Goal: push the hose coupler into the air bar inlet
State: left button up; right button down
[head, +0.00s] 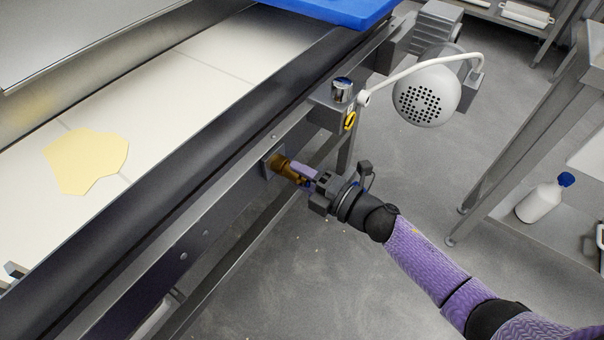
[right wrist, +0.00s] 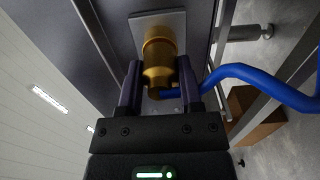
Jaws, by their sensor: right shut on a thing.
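The brass hose coupler (right wrist: 160,75) sits between the two fingers of my right gripper (right wrist: 159,90), which is shut on it. The blue hose (right wrist: 255,74) runs from the coupler off to the right in the right wrist view. The brass air bar inlet (right wrist: 158,42) stands on a grey plate (right wrist: 175,17) straight ahead of the coupler. Coupler and inlet look in line and touching or nearly so; I cannot tell how deep the coupler sits. In the head view my right gripper (head: 304,178) is at the brass parts (head: 279,164) on the conveyor's side rail. My left gripper is out of view.
A pale dough sheet (head: 88,160) lies on the conveyor belt (head: 190,90). A white bottle (head: 540,202) stands on a shelf at right.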

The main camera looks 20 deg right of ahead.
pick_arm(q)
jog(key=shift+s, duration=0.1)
pick_arm(e)
jog(key=shift+c, duration=0.9)
grip_release()
jog(key=shift+o, duration=0.9)
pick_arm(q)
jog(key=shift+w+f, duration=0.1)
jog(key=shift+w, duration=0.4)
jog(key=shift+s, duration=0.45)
